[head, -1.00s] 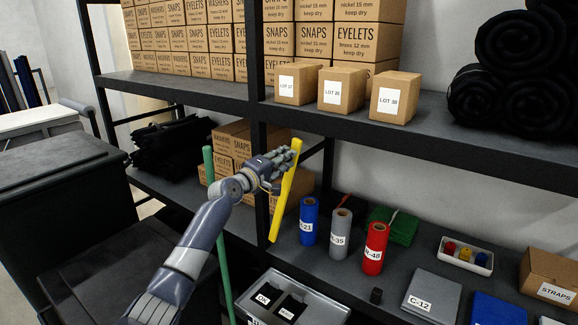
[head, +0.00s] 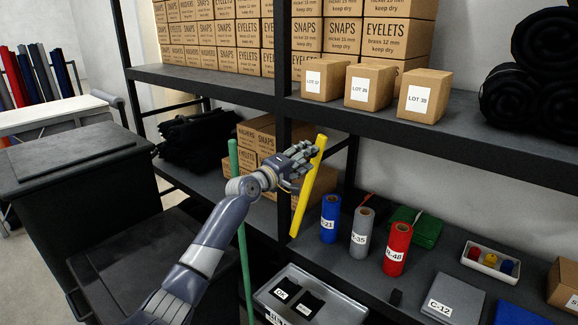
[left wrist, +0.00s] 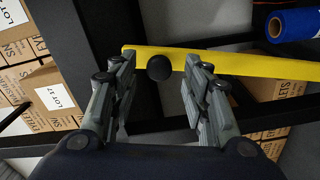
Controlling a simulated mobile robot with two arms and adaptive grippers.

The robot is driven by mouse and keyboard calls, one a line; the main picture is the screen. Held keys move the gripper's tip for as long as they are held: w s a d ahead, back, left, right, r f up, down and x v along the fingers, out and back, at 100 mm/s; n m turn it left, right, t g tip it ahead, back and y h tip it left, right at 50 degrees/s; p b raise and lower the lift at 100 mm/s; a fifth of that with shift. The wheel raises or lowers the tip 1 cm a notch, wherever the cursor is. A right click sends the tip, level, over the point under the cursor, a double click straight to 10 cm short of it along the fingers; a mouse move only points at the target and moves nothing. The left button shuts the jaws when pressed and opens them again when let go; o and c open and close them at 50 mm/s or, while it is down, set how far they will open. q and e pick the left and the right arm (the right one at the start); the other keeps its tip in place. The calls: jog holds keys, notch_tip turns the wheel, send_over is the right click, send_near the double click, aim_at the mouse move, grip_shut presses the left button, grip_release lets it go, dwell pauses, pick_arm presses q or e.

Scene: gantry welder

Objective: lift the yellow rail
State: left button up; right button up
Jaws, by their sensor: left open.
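The yellow rail (head: 305,195) stands nearly upright and slightly tilted at the front of the shelving, beside a black post. My left gripper (head: 308,154) is open at the rail's upper part, its fingers close to it. In the left wrist view the yellow rail (left wrist: 240,63) runs across the picture beyond the fingertips of my left gripper (left wrist: 158,64). One rail end shows near the left finger. The rail lies across the jaw opening, not clearly between the fingers; I cannot tell whether they touch it. A black round knob shows between the fingers. My right gripper is not in view.
A green pole (head: 240,215) stands left of the rail, near my left arm. Blue (head: 330,218), grey (head: 362,232) and red (head: 396,248) rolls stand on the lower shelf to the right. Lot boxes (head: 368,88) sit on the shelf above. A grey tray (head: 335,303) is below.

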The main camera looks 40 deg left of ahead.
pick_arm(q)
jog(key=s, duration=1)
jog(key=shift+a, duration=0.2)
notch_tip(320, 180, down, 26)
jog(key=s+m+g+y, duration=0.1)
jog(key=m+g+y, duration=0.1)
jog(key=g, duration=0.2)
jog(key=s+d+f+m+g, duration=0.25)
jog(key=s+f, duration=0.35)
jog(key=f, duration=0.5)
jog(key=s+d+f+m+g, duration=0.1)
jog(key=s+d+f+g, duration=0.15)
jog(key=s+f, duration=0.6)
jog(key=s+d+f+m+g, duration=0.25)
jog(key=s+f, duration=0.25)
jog(key=f, duration=0.7)
jog(key=s+d+f+m+g, duration=0.1)
jog(key=s+d+f+m, duration=0.2)
jog(key=s, duration=0.8)
jog(key=s+d+f+m+g+h, duration=0.1)
jog(key=s+d+f+m+g, duration=0.1)
jog(key=s+d+f, duration=0.6)
jog(key=s+d+f+m+g, duration=0.2)
jog(key=s+d+f+m, duration=0.2)
jog(key=s, duration=1.1)
jog(key=shift+s+d+f, duration=0.2)
jog(key=shift+d+f, duration=0.7)
jog(key=shift+d, duration=0.3)
